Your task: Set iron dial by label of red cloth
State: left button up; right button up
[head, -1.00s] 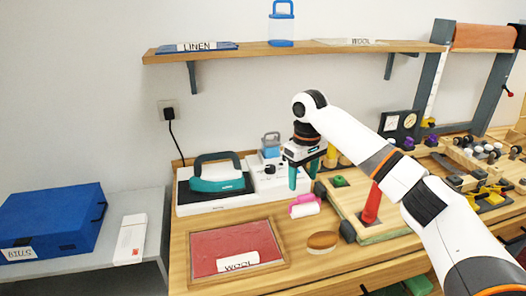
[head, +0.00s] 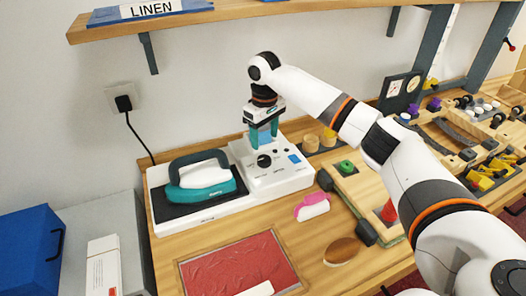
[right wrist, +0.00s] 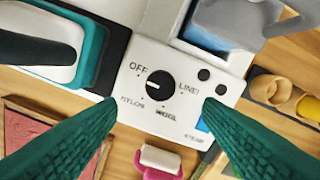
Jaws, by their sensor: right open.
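The iron's base panel (head: 290,178) carries a black dial (head: 264,161). In the right wrist view the dial (right wrist: 160,84) has a white mark on its left side, with OFF at upper left, LINEN at right, WOOL below and NYLON at lower left. The red cloth (head: 240,265) lies in a wooden frame; its white label (head: 258,289) is cut off by the bottom edge, its word unreadable now. My right gripper (head: 265,140) points down above the panel, open and empty. Its fingers (right wrist: 162,108) appear either side of the dial, apart from it. My left gripper is out of view.
The teal iron (head: 203,178) rests on its pad left of the dial. A pink-and-white roller (head: 312,207), a brown oval brush (head: 341,251) and a wooden board with a green knob (head: 346,167) lie at right. The shelf (head: 200,17) overhangs behind.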

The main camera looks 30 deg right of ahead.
aim_at(264, 158)
notch_tip(264, 158, down, 8)
jog(key=shift+w+r+p, duration=0.1)
jog(key=shift+p, duration=0.5)
jog(key=shift+c, duration=0.4)
jog(key=c, duration=0.9)
